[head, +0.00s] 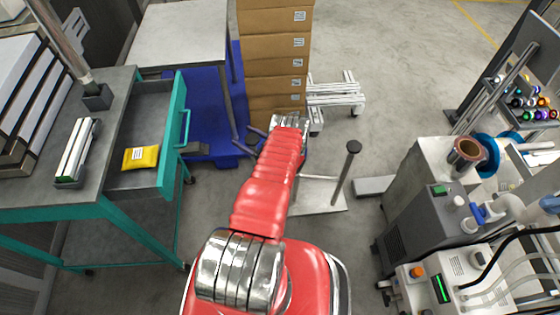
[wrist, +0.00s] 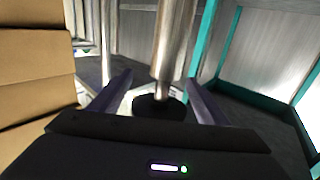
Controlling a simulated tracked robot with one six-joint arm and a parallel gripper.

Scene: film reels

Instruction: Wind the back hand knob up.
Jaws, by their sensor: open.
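My gripper (wrist: 158,82) is open. In the wrist view its two dark fingers stand either side of a black round knob (wrist: 158,106) at the lower end of a silver shaft (wrist: 174,40). I cannot tell whether a finger touches it. In the head view my red arm reaches away and the gripper (head: 250,140) is partly hidden at its far end, in front of the box stack. The knob between the fingers is not clear in that view. A separate dark-capped post (head: 347,170) stands on a pale floor plate (head: 318,197) right of the arm.
Cardboard boxes (head: 274,50) are stacked behind the gripper and show left in the wrist view. A teal bench (head: 105,190) has an open drawer with a yellow packet (head: 141,157). Grey equipment (head: 425,200) stands at right. Floor between the post and the equipment is mostly clear.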

